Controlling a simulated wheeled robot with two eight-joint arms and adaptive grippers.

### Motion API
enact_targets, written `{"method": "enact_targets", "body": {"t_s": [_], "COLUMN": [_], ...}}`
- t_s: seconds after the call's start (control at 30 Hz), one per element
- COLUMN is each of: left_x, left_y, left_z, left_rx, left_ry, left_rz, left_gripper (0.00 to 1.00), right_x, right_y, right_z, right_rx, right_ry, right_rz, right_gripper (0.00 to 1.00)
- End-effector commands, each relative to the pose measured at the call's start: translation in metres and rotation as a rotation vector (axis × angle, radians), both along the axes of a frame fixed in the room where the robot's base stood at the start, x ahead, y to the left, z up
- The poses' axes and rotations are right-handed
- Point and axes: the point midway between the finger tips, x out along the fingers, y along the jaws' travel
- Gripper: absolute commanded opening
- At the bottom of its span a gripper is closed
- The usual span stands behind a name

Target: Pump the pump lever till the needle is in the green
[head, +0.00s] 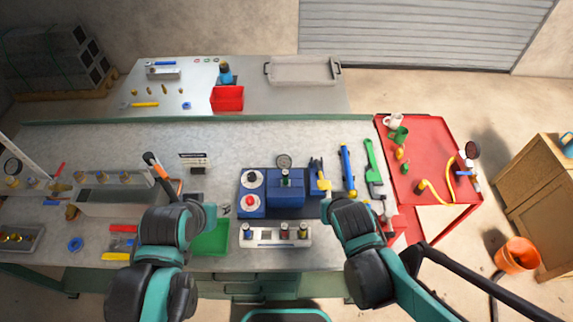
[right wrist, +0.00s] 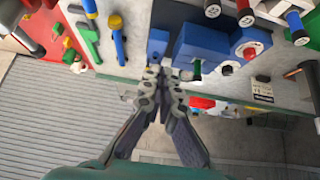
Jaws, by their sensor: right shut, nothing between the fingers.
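The blue pump unit (head: 287,188) stands mid-bench, with a round gauge (head: 284,161) behind it. The gauge is too small to read its needle or green band. A yellow upright piece (head: 318,176), probably the pump lever, stands at the unit's right side. In the right wrist view the blue unit (right wrist: 205,42) lies just beyond my right gripper (right wrist: 166,72), whose fingertips are together and empty, beside a smaller blue block (right wrist: 158,42).
A dial panel (head: 251,193) with a red knob adjoins the unit on the left. A knobbed block (head: 275,237) stands in front. A blue tool (head: 348,170) and a green wrench (head: 373,168) lie right. A red cart (head: 430,190) abuts the bench.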

Motion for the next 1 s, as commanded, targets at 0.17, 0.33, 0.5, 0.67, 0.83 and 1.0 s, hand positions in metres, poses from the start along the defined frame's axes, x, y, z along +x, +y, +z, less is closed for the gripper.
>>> {"method": "enact_targets", "body": {"t_s": [0.17,0.33,0.5,0.67,0.83,1.0], "left_x": [0.000,0.000,0.000,0.000,0.000,0.000], "left_y": [0.000,0.000,0.000,0.000,0.000,0.000], "left_z": [0.008,0.025,0.034,0.035,0.034,0.034], "left_rx": [0.000,0.000,0.000,0.000,0.000,0.000], "left_ry": [0.000,0.000,0.000,0.000,0.000,0.000], "left_rz": [0.000,0.000,0.000,0.000,0.000,0.000], "left_gripper": [0.47,0.47,0.47,0.47,0.47,0.47], "right_x": [0.021,0.065,0.092,0.098,0.097,0.098], "right_y": [0.001,0.003,0.003,0.003,0.003,0.003], "right_z": [0.019,0.063,0.096,0.105,0.104,0.101], "right_rx": [-0.005,-0.009,-0.004,-0.001,-0.001,-0.001], "right_ry": [0.059,0.213,0.335,0.376,0.376,0.375], "right_rz": [-0.009,-0.015,-0.007,-0.001,-0.001,-0.001], "right_gripper": [0.00,0.00,0.00,0.00,0.00,0.00]}}
